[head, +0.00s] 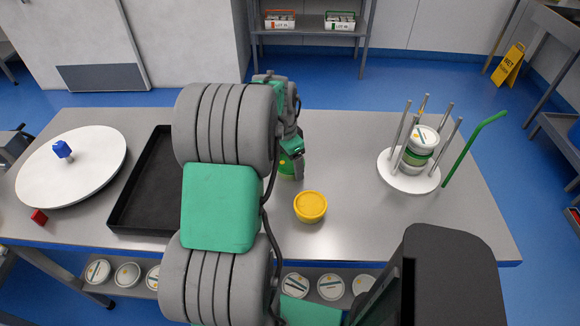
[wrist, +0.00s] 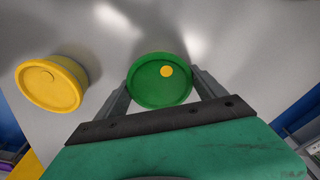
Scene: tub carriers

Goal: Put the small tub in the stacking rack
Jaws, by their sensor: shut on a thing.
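My gripper (head: 291,160) is shut on a green tub (head: 286,168) with a yellow dot on its lid. The wrist view shows the gripper (wrist: 162,88) with a finger on each side of the green tub (wrist: 150,92). My arm hides part of the tub in the head view, and I cannot tell whether it touches the table. The stacking rack (head: 398,181) stands to the right, a round white base with several upright grey posts. White-lidded tubs (head: 423,137) are stacked between the posts. A yellow tub (head: 311,206) stands on the table, apart from the gripper; it also shows in the wrist view (wrist: 50,84).
A bent green rod (head: 466,149) stands just right of the rack. A black tray (head: 137,198) lies on the table (head: 350,247), partly behind my arm.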

